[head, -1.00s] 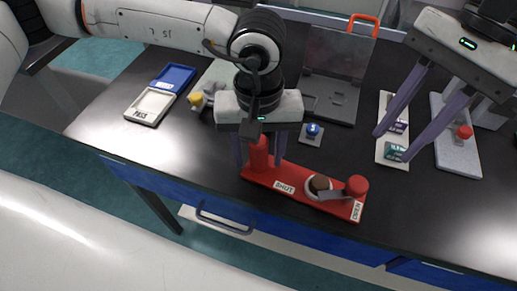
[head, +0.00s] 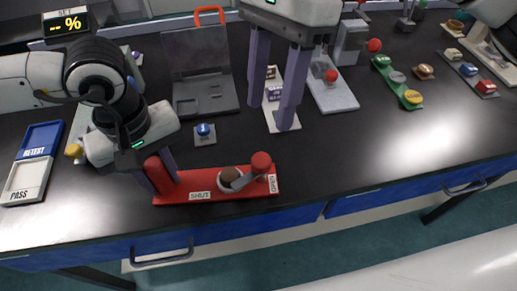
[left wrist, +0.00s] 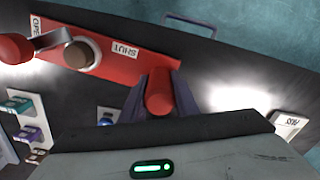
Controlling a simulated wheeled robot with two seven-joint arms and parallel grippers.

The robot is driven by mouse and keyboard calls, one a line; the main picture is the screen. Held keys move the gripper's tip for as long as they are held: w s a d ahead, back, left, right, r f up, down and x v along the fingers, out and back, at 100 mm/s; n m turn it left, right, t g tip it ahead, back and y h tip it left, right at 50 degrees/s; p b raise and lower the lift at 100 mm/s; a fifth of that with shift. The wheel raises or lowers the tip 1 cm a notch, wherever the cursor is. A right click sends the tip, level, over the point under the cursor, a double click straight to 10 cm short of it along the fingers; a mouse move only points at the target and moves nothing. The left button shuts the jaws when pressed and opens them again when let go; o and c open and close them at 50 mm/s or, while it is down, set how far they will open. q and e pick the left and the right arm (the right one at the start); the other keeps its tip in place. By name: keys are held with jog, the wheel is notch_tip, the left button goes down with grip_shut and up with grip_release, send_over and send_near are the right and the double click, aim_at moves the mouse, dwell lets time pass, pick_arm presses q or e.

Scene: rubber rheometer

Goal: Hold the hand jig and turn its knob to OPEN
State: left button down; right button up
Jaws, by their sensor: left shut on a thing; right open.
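The red hand jig (head: 215,192) lies flat near the table's front edge, with SHUT and OPEN labels on its base. My left gripper (head: 160,172) is shut on the jig's upright red post at its left end; the left wrist view shows the post (left wrist: 158,92) between the fingers. The jig's knob (head: 230,177) has a brown centre and a grey lever ending in a red ball (head: 261,162). The lever points right, toward the OPEN label (head: 272,184). My right gripper (head: 270,108) is open and empty, above a pale card behind the jig.
A blue button block (head: 204,134) stands behind the jig. A grey hinged case (head: 203,80) with an orange handle is farther back. The PASS and RETEST trays (head: 28,185) lie at the left. Several coloured pieces lie at the far right. Table right of the jig is clear.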

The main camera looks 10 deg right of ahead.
aim_at(261, 159)
notch_tip(261, 159, up, 2)
jog(key=s+a+m+t+h, duration=0.2)
jog(key=s+m+t, duration=0.1)
jog(key=m, duration=2.4)
notch_tip(261, 159, down, 12)
jog(key=shift+w+r, duration=0.15)
jog(key=shift+c, duration=0.4)
